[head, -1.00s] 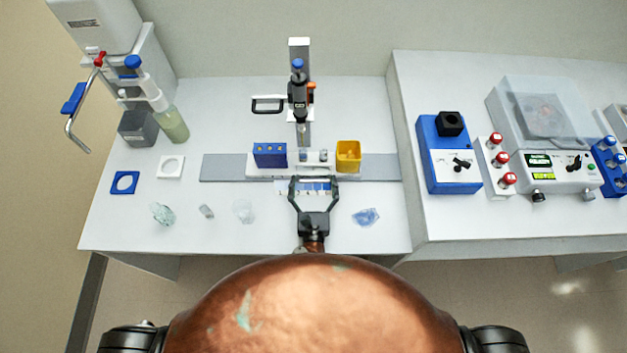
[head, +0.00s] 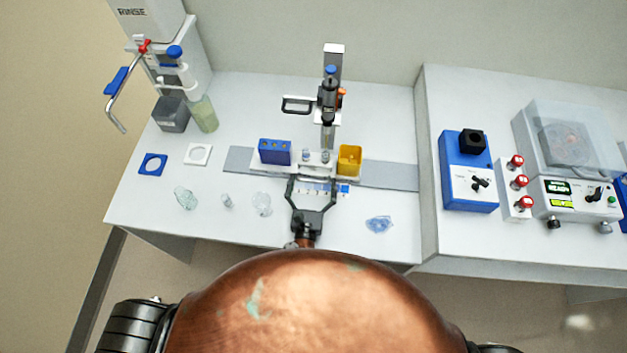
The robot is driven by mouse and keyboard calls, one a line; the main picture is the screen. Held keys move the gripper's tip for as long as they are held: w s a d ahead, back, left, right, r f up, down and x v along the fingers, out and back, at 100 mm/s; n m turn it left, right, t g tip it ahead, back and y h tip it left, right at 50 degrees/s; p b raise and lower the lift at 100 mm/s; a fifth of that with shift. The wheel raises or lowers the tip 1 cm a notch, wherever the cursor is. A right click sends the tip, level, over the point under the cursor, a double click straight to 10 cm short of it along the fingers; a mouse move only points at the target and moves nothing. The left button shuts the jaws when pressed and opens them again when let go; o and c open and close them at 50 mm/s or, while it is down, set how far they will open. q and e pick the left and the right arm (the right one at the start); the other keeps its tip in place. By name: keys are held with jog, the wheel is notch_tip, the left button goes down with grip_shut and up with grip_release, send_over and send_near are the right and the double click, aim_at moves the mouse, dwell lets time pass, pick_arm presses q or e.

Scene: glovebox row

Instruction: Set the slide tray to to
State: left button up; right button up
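The slide tray (head: 291,171) is a white carriage on a long grey rail (head: 390,175). It carries a blue block (head: 275,152), small white-and-grey pieces (head: 316,156) and a yellow cup (head: 349,159). A row of small white and blue marks (head: 343,188) lies along the front. My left gripper (head: 313,184) is at the front of the tray, with its fingers spread wide. Whether the fingertips touch the tray is too small to tell. My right gripper is not in view.
A dark dispenser on a post (head: 328,95) stands behind the tray. A rinse unit (head: 145,20) is at the back left. Glassy lumps (head: 262,203) and a blue one (head: 379,224) lie in front. A raised bench with devices (head: 468,170) is at right.

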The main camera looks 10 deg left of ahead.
pick_arm(q)
jog(key=shift+s, duration=0.25)
jog(key=s, duration=1.1)
jog(key=shift+s, duration=0.25)
